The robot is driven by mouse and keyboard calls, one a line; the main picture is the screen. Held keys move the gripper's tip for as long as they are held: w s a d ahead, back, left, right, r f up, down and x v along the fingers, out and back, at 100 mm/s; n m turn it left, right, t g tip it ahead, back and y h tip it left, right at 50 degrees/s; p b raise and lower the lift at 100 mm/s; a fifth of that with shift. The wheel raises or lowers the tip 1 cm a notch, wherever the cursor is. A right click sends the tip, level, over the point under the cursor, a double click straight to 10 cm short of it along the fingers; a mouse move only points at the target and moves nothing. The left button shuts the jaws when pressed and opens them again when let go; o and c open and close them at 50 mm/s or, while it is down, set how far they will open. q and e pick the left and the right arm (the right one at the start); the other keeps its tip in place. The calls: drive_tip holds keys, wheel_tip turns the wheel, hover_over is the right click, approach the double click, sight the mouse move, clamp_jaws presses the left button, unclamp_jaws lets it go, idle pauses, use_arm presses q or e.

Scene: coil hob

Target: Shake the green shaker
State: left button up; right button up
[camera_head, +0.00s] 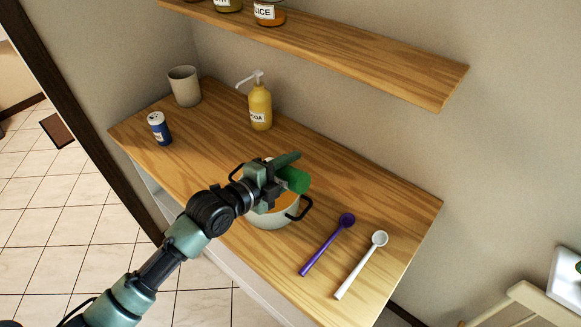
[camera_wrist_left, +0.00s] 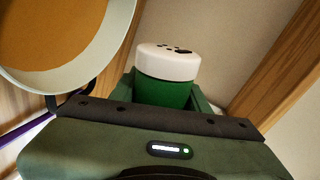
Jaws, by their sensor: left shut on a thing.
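The green shaker (camera_head: 294,180) is held by my left gripper (camera_head: 282,172) above a pot on the wooden counter. In the left wrist view the green shaker (camera_wrist_left: 165,80) shows its white cap with dark holes, and it sits between the fingers of my left gripper (camera_wrist_left: 165,98). My left gripper is shut on it. In the head view the shaker lies tilted on its side, and its cap is not clearly seen. The pot (camera_head: 272,218) has black handles and orange-brown contents; it also shows in the left wrist view (camera_wrist_left: 110,45). My right gripper is not in view.
A blue shaker (camera_head: 159,129), a beige cup (camera_head: 185,87) and a yellow pump bottle (camera_head: 260,107) stand at the back left. A purple spoon (camera_head: 326,246) and a white spoon (camera_head: 360,266) lie right of the pot. A shelf (camera_head: 350,55) with jars hangs above.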

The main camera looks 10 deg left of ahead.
use_arm(q)
wheel_tip(320, 180, up, 6)
drive_tip(key=f, duration=0.1)
wheel_tip(320, 180, down, 5)
drive_tip(key=shift+s+f, duration=0.1)
drive_tip(key=shift+s, duration=0.05)
drive_tip(key=shift+w, duration=0.2)
wheel_tip(320, 180, up, 6)
wheel_tip(320, 180, down, 6)
drive_tip(key=shift+f, duration=0.25)
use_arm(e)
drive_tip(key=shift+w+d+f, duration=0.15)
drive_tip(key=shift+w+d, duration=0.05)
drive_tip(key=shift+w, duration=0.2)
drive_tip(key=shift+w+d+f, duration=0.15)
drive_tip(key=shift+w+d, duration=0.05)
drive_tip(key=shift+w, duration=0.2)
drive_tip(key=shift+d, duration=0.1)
